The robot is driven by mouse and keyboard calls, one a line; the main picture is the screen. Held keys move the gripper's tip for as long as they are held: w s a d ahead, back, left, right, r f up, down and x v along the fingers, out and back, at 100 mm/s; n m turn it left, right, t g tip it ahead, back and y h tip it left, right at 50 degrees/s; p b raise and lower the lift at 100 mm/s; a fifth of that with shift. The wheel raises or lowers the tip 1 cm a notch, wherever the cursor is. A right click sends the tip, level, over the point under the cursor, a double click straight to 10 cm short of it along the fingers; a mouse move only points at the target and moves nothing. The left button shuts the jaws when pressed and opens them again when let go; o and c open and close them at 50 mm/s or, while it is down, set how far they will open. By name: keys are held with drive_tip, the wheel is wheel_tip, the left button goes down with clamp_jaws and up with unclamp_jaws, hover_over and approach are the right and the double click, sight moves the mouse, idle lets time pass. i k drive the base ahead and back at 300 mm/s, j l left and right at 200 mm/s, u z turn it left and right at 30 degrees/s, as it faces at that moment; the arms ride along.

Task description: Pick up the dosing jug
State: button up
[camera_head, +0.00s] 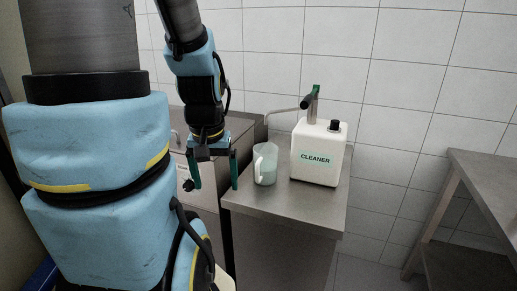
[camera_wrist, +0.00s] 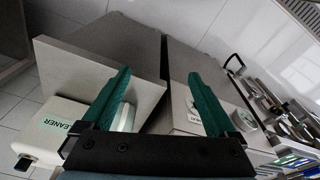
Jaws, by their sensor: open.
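The dosing jug (camera_head: 266,164) is a pale translucent jug with a white handle on its left side. It stands upright on a steel counter (camera_head: 325,209), just left of the white CLEANER container (camera_head: 325,150). My gripper (camera_head: 214,183) hangs pointing down, left of the jug and apart from it, near the counter's left edge. Its green fingers are spread with nothing between them. In the wrist view, my gripper (camera_wrist: 162,85) shows open, and the jug (camera_wrist: 124,116) is partly hidden behind the left finger. The CLEANER container (camera_wrist: 58,128) is at the lower left there.
A steel cabinet or machine (camera_head: 232,128) stands left of the counter, with a gap between. Another steel table (camera_head: 490,180) is at the right. The counter's front is clear.

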sight(265, 154)
drive_tip(key=l+u, duration=0.2)
drive_tip(key=u, duration=0.2)
drive_tip(key=k+l+u, duration=0.1)
drive_tip(key=u, duration=0.3)
drive_tip(key=k+l+u, duration=0.25)
drive_tip(key=k+l, duration=0.2)
drive_tip(key=l, duration=0.25)
drive_tip(key=k+l+u, duration=0.25)
drive_tip(key=k+l, duration=0.3)
drive_tip(key=i, duration=0.15)
